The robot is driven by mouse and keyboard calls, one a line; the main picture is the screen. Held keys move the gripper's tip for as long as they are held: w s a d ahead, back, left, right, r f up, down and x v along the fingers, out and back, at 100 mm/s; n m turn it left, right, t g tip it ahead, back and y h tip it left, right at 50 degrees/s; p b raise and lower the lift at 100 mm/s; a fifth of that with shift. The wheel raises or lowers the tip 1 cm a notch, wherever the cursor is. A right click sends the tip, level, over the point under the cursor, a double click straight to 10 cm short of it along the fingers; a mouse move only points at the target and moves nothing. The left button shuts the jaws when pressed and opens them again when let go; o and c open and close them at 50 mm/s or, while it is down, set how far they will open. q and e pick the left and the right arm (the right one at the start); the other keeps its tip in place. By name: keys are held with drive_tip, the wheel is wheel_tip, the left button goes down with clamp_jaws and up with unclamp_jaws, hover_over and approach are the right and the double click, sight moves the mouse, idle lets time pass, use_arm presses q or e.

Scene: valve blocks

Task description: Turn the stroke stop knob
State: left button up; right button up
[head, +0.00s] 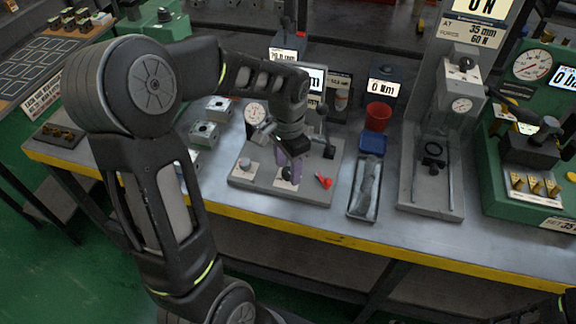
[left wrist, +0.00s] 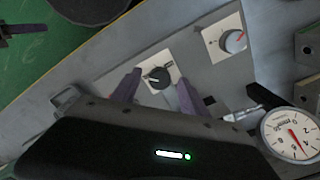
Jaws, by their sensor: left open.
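A black knob (head: 287,174) with a white plate under it sits on the grey test fixture (head: 310,195) in the head view. It also shows in the left wrist view (left wrist: 157,77), with a pale pointer mark. I cannot read which is the stroke stop knob. My left gripper (left wrist: 157,80) is open, its purple fingers on either side of the black knob; contact cannot be told. My right gripper is out of view.
A dial gauge (left wrist: 290,134) and a red-handled part (head: 323,181) are on the fixture. A grey tray (head: 364,214), a red cup (head: 378,116) and a press stand (head: 432,204) are to the right. Valve blocks (head: 204,133) stand left behind my arm.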

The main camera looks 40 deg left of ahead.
sight(288, 171)
use_arm(q)
wheel_tip(288, 171, up, 8)
drive_tip(key=shift+f, duration=0.2)
idle(0.6)
